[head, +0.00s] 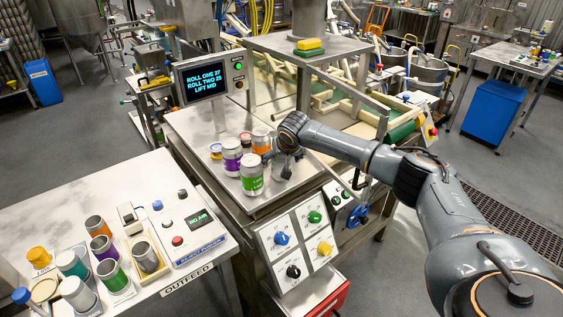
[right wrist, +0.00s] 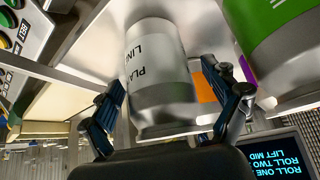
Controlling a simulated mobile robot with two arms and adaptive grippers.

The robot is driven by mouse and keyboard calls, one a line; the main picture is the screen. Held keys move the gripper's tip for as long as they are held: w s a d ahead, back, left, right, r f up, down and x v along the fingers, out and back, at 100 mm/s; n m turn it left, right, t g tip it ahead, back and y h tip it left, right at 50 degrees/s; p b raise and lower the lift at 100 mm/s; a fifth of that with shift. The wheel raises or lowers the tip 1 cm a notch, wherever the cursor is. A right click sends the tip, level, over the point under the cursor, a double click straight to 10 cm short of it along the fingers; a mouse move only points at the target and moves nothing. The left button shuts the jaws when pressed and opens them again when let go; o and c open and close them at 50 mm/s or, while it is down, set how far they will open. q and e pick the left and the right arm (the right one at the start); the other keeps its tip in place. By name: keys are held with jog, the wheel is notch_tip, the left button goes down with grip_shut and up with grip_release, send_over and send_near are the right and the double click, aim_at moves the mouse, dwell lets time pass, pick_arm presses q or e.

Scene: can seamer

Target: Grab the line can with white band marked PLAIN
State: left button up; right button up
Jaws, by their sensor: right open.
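The can with the white band (right wrist: 160,68) shows in the right wrist view, with PLAIN and LINE printed on the band and bare metal at its ends. My right gripper (right wrist: 164,80) is open, with its two dark blue fingers on either side of this can. Gaps show between the fingers and the can, so it is not clamped. In the head view my right gripper (head: 286,150) is over the steel worktop beside the group of cans, and it and the wrist hide much of the white-band can. My left gripper is not in view.
A green-banded can (head: 251,178), a purple-banded can (head: 232,158) and an orange-banded can (head: 261,141) stand close to the left of my right gripper. A screen (head: 202,84) stands behind them. The knob panel (head: 297,240) is at the front. An outfeed table (head: 150,190) with several cans is at left.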

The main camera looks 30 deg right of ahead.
jog(key=shift+r, duration=0.1)
jog(key=c, duration=1.6)
